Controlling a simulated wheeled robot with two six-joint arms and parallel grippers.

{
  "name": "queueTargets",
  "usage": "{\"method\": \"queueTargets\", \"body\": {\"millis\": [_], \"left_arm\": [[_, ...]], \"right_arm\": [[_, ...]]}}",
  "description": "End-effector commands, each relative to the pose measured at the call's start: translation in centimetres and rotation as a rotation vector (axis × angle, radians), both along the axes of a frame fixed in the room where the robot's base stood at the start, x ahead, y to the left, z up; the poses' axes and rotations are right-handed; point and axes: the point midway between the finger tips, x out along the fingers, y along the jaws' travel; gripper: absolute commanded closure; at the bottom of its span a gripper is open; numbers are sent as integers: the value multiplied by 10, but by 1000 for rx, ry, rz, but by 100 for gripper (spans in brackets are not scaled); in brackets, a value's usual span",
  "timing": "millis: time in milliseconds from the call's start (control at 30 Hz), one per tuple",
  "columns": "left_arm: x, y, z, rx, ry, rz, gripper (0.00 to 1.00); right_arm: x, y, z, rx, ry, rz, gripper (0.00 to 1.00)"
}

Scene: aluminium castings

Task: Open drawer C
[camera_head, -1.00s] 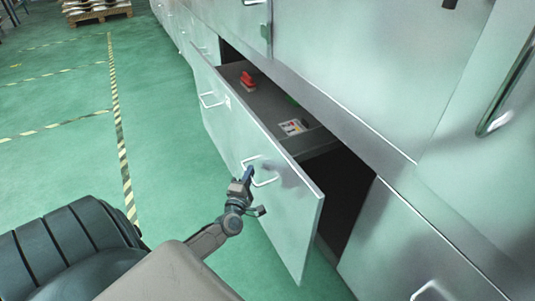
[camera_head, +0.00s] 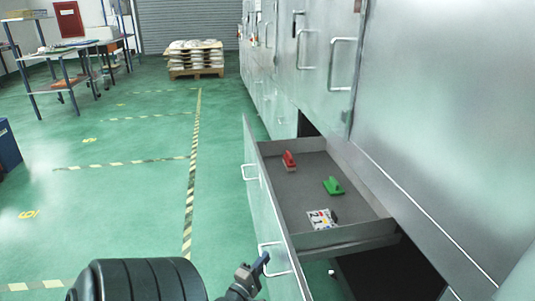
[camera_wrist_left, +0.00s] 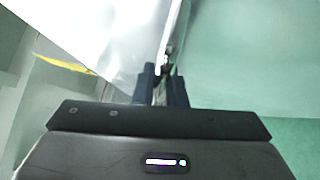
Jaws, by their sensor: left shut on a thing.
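A grey cabinet drawer (camera_head: 326,188) stands pulled out in the head view, its contents in sight from above. I cannot read a letter on it. In the left wrist view the fingers (camera_wrist_left: 162,84) close around a thin bar in front of a pale panel. My right gripper is not in view.
Inside the drawer lie a red-handled thing (camera_head: 290,160), a green one (camera_head: 333,186) and a small patterned card (camera_head: 321,219). Cabinet doors (camera_head: 420,110) rise on the right. A loaded pallet (camera_head: 196,58) stands far back.

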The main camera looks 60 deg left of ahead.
Motion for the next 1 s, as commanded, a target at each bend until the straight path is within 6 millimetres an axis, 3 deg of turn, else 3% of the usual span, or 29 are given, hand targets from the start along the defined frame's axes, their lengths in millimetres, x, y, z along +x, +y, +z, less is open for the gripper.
{"method": "queueTargets", "body": {"millis": [233, 267, 367, 733, 1000], "left_arm": [[-1, 0, -2, -2, 4, 0, 100], [-1, 0, -2, -2, 4, 0, 87], [-1, 0, -2, -1, 3, 1, 68], [-5, -2, -2, -1, 2, 1, 68], [-50, -21, -9, -3, 6, 1, 68]], "right_arm": [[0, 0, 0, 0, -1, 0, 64], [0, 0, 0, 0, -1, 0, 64], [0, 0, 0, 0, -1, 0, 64], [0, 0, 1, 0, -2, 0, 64], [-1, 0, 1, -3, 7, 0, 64]]}}
